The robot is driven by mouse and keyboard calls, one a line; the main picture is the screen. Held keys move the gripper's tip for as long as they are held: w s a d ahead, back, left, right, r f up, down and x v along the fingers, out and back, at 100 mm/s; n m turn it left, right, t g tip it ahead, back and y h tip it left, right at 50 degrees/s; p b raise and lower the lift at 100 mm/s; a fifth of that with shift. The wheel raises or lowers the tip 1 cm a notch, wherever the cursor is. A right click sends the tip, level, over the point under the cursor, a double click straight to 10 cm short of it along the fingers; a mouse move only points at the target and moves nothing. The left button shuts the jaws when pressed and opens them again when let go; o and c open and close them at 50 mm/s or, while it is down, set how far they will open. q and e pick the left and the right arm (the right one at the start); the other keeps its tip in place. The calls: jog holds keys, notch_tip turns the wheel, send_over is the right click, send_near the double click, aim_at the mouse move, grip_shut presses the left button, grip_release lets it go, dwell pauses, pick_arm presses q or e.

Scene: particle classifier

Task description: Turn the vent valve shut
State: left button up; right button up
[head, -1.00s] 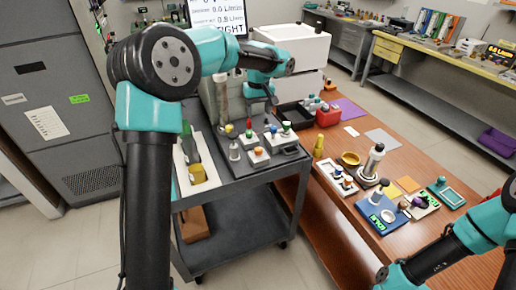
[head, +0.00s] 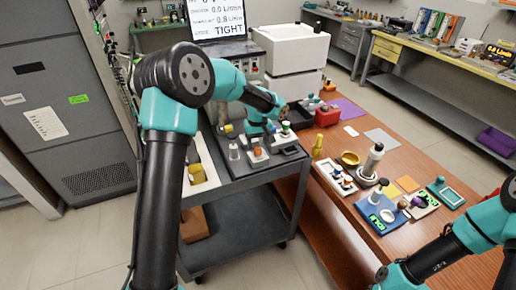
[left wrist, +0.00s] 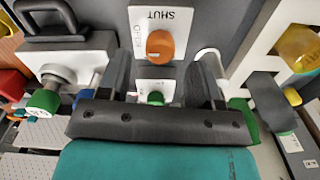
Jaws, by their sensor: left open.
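In the left wrist view, an orange knob (left wrist: 160,46) sits on a white plate marked SHUT and OPEN; I cannot tell whether it is the vent valve. A green knob (left wrist: 155,98) shows beyond my palm, between the fingers. My left gripper (left wrist: 165,68) is open and empty, with a dark finger on either side of this plate. In the head view my left gripper (head: 268,132) is low over the valves on the cart, partly hiding them. An orange-topped valve (head: 258,152) and a green-topped valve (head: 285,127) show beside it.
A screen (head: 216,18) behind the cart reads TIGHT. A yellow-ended item (head: 197,174) lies at the cart's left.

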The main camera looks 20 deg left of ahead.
aim_at(258, 149)
pick_arm(q)
jog(key=shift+f, duration=1.55)
jog(key=c, duration=0.9)
